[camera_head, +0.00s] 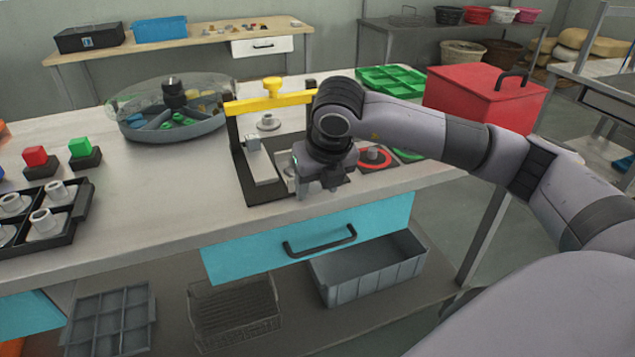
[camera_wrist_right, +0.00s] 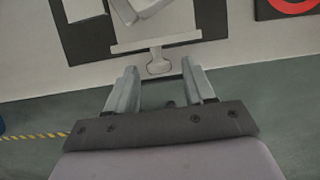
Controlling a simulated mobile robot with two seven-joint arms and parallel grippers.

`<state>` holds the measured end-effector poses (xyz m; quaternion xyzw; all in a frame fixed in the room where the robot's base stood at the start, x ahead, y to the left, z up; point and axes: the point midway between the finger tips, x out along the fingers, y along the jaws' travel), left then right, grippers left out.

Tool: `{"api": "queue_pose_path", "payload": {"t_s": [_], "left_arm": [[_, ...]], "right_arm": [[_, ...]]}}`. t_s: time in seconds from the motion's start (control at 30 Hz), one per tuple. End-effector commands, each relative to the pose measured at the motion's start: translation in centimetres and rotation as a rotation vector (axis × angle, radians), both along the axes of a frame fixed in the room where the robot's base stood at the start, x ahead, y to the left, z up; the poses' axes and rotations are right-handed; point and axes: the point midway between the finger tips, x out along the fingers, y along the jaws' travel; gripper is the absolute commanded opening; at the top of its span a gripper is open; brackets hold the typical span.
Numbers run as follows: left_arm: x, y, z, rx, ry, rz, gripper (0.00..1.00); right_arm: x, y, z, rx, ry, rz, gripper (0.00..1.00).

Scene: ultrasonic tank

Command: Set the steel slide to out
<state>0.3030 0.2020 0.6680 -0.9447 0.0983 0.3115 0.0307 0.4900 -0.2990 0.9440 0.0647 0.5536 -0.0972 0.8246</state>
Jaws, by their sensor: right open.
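The steel slide (camera_wrist_right: 180,28) is a pale flat plate on a black base (camera_wrist_right: 75,38). A crossbar and a small rounded knob (camera_wrist_right: 158,66) are at its front end, by the table's front edge. In the head view, part of a pale plate on the black base (camera_head: 264,192) shows beside my right gripper (camera_head: 308,190), which hides much of that area. My right gripper in the wrist view (camera_wrist_right: 160,75) is open, its fingers on either side of the knob with gaps. I cannot tell its height over the knob. My left gripper is not in view.
A red ring (camera_head: 375,157) lies to the right. A round divided tray (camera_head: 170,128) stands at the left. A blue drawer (camera_head: 310,240) is below the table edge.

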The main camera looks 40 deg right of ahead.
Motion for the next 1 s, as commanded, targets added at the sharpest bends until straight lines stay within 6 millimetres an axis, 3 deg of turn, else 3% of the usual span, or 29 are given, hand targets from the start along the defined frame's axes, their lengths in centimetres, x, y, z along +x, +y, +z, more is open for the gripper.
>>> {"api": "queue_pose_path", "payload": {"t_s": [0.17, 0.5, 1.0], "left_arm": [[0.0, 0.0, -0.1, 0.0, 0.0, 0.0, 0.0], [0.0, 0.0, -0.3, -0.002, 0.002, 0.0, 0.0], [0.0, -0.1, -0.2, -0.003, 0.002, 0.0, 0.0]], "right_arm": [[-0.3, 0.1, 1.2, 0.001, -0.004, 0.0, 0.53], [-2.3, 0.6, 5.9, 0.001, -0.001, 0.0, 0.53], [-2.7, 0.6, 6.6, 0.0, 0.001, 0.0, 0.53]]}}
